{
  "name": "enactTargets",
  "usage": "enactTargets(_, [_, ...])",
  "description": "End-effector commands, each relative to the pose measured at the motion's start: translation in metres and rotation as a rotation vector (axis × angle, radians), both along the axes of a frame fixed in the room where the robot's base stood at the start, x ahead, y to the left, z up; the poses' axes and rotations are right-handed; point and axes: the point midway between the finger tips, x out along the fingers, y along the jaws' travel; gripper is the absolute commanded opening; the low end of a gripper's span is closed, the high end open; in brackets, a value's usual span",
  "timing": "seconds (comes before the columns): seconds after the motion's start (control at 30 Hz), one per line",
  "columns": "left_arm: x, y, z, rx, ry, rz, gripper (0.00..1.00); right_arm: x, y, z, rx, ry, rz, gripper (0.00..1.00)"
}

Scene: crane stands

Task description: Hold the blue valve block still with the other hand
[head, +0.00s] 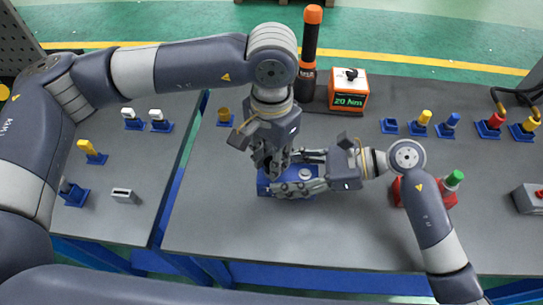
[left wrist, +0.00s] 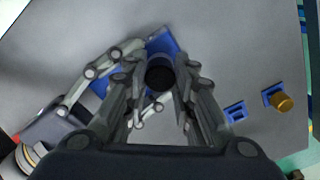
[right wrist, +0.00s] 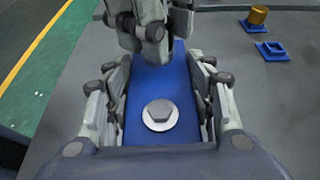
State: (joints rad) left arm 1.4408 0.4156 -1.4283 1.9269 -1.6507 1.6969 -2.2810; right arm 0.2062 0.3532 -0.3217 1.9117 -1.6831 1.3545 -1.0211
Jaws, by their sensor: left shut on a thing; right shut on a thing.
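The blue valve block (right wrist: 158,85) lies on the grey table, with a pale hexagonal plug (right wrist: 160,113) on its top. My right gripper (right wrist: 160,100) has its fingers along both sides of the block and is shut on it. In the head view my right gripper (head: 300,172) reaches it from the right and hides part of the block (head: 264,187). My left gripper (head: 268,162) points down over the block's far end. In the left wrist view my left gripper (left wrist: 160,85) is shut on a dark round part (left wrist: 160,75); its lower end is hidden.
An orange box reading 20 Nm (head: 349,90) and a tall black tool with orange top (head: 311,45) stand behind. Small blue holders, one empty (head: 389,127), line the right table. Bare table lies in front.

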Motion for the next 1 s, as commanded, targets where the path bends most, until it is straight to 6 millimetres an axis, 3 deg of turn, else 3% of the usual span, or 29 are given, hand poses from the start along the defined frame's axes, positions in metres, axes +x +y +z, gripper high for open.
enactTargets(0.3, [0.0001,0.0005,-0.0003,0.001,0.001,-0.334,0.00,-0.0001,-0.0002,-0.0006,-0.001,0.001,0.000,0.02])
enactTargets(0.6, [0.0001,0.0005,-0.0003,0.001,0.001,-0.370,0.00,0.0000,-0.0002,-0.0006,-0.001,0.001,0.000,0.02])
enactTargets(0.63, [0.0001,0.0004,-0.0004,0.001,0.001,-0.370,0.29,0.0000,-0.0002,-0.0006,-0.001,0.001,0.000,0.02])
enactTargets(0.7, [0.0001,0.0004,-0.0004,0.001,0.001,-0.369,0.45,0.0000,-0.0002,-0.0006,-0.001,0.001,0.000,0.02])
enactTargets(0.97, [0.0000,0.0002,-0.0003,0.000,0.000,-0.368,0.48,0.0000,-0.0002,-0.0006,-0.001,0.001,0.000,0.02])
enactTargets(1.0, [0.0000,0.0002,-0.0005,0.001,0.001,-0.368,0.41,0.0000,-0.0002,-0.0006,-0.001,0.001,0.000,0.02])
